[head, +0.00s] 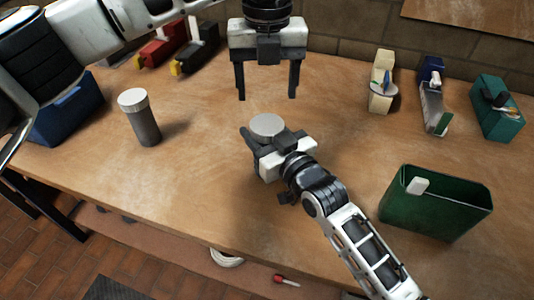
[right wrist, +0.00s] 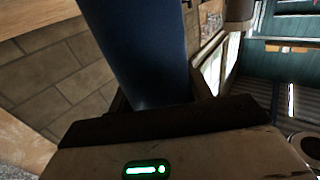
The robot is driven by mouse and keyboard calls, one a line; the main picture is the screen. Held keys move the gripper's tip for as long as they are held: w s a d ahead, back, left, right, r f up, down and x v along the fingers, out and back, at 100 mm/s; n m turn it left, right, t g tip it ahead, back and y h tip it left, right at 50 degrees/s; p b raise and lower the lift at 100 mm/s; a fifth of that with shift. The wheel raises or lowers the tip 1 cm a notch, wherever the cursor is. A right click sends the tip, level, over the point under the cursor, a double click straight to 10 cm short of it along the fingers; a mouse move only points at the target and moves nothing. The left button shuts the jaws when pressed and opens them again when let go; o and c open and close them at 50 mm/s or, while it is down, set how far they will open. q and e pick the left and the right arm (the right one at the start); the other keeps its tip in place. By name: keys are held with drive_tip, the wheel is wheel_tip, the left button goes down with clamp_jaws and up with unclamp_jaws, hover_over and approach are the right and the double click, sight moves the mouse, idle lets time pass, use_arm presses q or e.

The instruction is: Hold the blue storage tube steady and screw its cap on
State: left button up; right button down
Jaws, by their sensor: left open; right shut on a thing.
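The blue storage tube (right wrist: 140,50) is between the fingers of my right gripper (head: 264,140), which is shut on it. In the head view a light grey round cap (head: 268,125) sits at the tube's top, level with or just above the fingers. Whether it is screwed tight cannot be told. The tube's body is mostly hidden there by the gripper. My left gripper (head: 266,96) is open and empty, pointing down above the cap, with a gap between its fingertips and the cap.
A grey tube with a pale lid (head: 143,120) stands on the wooden table (head: 200,180) at the left. A green open bin (head: 436,215) is at the right. Several small holders stand along the back right. A blue bin (head: 68,112) is at the left, near red and black tools (head: 163,47).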

sight(267, 124)
use_arm(q)
drive_tip(key=n, duration=0.7)
drive_tip(key=shift+n, duration=0.3)
drive_tip(key=n, duration=0.6)
drive_tip(key=shift+f, duration=4.05)
